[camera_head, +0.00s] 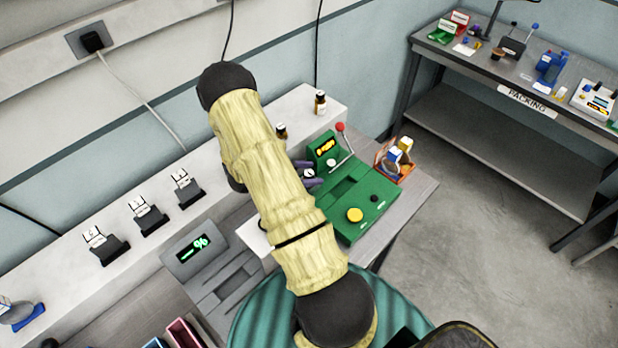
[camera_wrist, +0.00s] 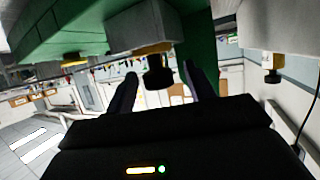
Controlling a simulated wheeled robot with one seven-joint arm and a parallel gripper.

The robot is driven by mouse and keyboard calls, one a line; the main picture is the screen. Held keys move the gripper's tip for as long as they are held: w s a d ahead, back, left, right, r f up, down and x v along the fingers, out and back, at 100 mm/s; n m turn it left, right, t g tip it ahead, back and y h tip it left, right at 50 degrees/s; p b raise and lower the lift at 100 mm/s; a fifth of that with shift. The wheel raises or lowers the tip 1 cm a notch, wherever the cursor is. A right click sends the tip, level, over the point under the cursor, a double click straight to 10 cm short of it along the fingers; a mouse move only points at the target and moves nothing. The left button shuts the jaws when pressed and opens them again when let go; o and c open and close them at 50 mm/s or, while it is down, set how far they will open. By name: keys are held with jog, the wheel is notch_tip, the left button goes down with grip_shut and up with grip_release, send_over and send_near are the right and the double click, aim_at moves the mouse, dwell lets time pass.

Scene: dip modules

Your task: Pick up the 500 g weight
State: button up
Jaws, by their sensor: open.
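My gripper (camera_head: 307,173) is by the left side of the green machine in the head view, largely behind my own sleeved arm. In the wrist view, which looks upside down, its two dark fingers (camera_wrist: 165,88) are spread apart. A dark, rounded piece with a yellowish band (camera_wrist: 157,72) appears between them there, below a grey block. In the head view a small white round top with a dark mark (camera_head: 309,174) shows between the purple fingers. I cannot read a 500 g marking on anything, so which thing is the weight is unclear. Contact cannot be told.
Brown bottles (camera_head: 320,103) stand on the white ledge. An orange bin (camera_head: 398,167) sits right of the machine. A grey scale (camera_head: 190,250) is at lower left.

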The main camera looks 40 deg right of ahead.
aim_at(309, 172)
dwell(0.5)
grip_shut()
jog(key=shift+r, duration=0.1)
jog(key=shift+w+r, duration=0.1)
jog(key=shift+r, duration=0.1)
notch_tip(309, 172, up, 9)
jog(key=shift+r+b, duration=0.2)
jog(key=shift+b, duration=1)
